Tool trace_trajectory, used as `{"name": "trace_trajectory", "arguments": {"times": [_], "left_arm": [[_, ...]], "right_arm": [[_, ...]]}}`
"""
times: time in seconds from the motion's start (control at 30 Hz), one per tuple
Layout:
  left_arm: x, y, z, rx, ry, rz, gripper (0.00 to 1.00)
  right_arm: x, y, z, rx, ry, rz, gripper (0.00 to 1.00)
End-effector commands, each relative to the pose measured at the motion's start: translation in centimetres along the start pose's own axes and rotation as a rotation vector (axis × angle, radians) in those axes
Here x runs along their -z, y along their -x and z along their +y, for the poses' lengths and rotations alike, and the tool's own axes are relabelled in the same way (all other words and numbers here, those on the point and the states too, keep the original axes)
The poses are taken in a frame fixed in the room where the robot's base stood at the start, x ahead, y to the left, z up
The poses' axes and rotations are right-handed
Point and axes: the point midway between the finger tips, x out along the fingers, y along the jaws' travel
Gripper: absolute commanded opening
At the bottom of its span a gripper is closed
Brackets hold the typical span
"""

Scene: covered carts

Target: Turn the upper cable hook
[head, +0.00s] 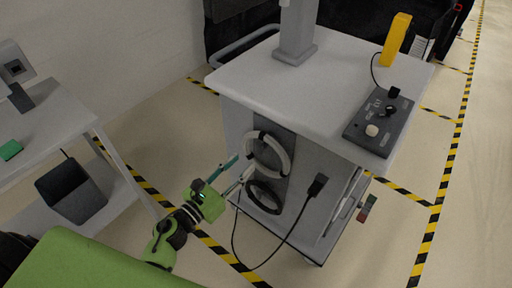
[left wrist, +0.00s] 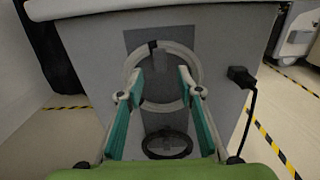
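The cart (head: 310,85) has a dark panel on its side with two rings, one above the other. The upper ring (head: 278,144) is light grey with a dark part at its top left; it also shows in the left wrist view (left wrist: 194,62). The lower ring (head: 265,208) is black and also shows in the left wrist view (left wrist: 167,155). The upper hook cannot be told clearly from the ring. My left gripper (head: 243,165) is open in front of the panel. In the left wrist view its fingers (left wrist: 160,80) stand apart across the upper ring, with nothing clearly held. My right gripper is not in view.
A black plug (head: 318,185) on a cable hangs right of the rings. A control box (head: 378,122) and a yellow block (head: 396,40) are on the cart top. A side table (head: 60,115) stands at left, with a dark bin (head: 72,190) on its lower shelf.

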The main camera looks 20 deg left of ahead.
Motion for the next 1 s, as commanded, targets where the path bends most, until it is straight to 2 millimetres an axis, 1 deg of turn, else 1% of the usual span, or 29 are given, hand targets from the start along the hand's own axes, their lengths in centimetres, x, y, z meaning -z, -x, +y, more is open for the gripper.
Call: {"name": "trace_trajectory", "arguments": {"times": [0.03, 0.2, 0.3, 0.4, 0.57, 0.83, 0.87, 0.9, 0.97, 1.0], "left_arm": [[-0.3, -1.3, 0.0, 0.0, 0.002, -0.004, 0.33], [-0.2, -4.6, 0.0, -0.001, 0.003, -0.002, 0.33], [-0.1, -6.1, 0.0, -0.001, 0.003, -0.001, 0.33], [0.0, -7.1, 0.0, -0.001, 0.004, -0.001, 0.33], [0.1, -7.9, 0.0, -0.001, 0.004, 0.0, 0.33], [0.1, -8.0, 0.0, -0.001, 0.003, 0.001, 0.33], [0.1, -8.0, 0.0, -0.001, 0.003, 0.001, 0.26], [0.1, -8.0, 0.0, -0.001, 0.003, 0.001, 0.15], [0.1, -8.0, 0.0, -0.001, 0.003, 0.001, 0.0], [0.1, -8.0, 0.0, -0.001, 0.003, 0.001, 0.0]], "right_arm": [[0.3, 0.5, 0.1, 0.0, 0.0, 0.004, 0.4], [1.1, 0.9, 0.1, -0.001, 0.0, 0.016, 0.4], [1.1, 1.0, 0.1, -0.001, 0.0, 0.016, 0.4], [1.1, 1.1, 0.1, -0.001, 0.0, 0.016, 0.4], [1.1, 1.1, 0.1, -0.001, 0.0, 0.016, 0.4], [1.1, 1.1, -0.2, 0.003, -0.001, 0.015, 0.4], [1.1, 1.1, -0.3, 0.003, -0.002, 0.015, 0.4], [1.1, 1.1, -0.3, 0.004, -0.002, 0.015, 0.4], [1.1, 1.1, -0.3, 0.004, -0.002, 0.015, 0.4], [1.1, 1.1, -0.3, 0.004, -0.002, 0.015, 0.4]]}}
